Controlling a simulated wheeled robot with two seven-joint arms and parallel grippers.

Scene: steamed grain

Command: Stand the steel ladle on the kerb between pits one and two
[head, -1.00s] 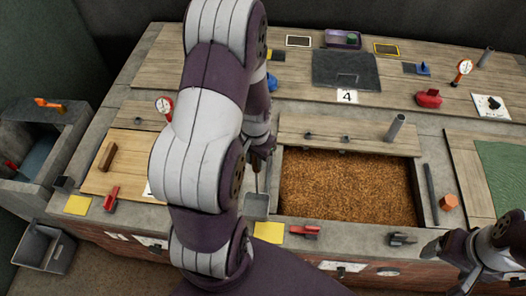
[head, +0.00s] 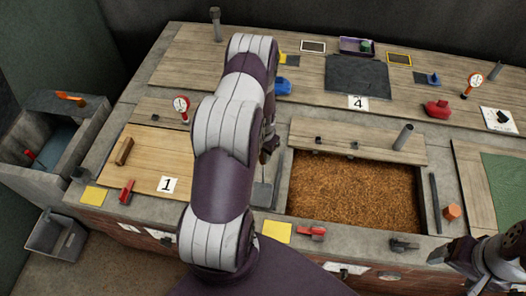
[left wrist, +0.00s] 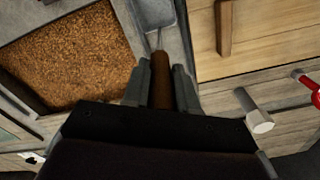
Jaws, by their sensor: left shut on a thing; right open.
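My left gripper (left wrist: 162,88) is shut on the brown handle of the steel ladle (left wrist: 163,82). The ladle's thin steel shaft runs up from the handle to a grey scoop at the top of the left wrist view. In the head view the grey scoop (head: 262,195) shows partly behind my left arm, over the kerb between pit one, under its wooden lid (head: 150,152), and pit two, open and full of brown grain (head: 350,190). I cannot tell whether the scoop touches the kerb. In the head view my left gripper (head: 268,150) is mostly hidden. My right gripper (head: 452,251) is open at the lower right.
A yellow card (head: 277,232) and a red clamp (head: 312,233) lie on the front kerb. A dark clamp (head: 404,244) lies near my right gripper. A red-and-white gauge (head: 182,106) stands behind pit one. A grey pipe (head: 403,136) stands on the boards behind pit two.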

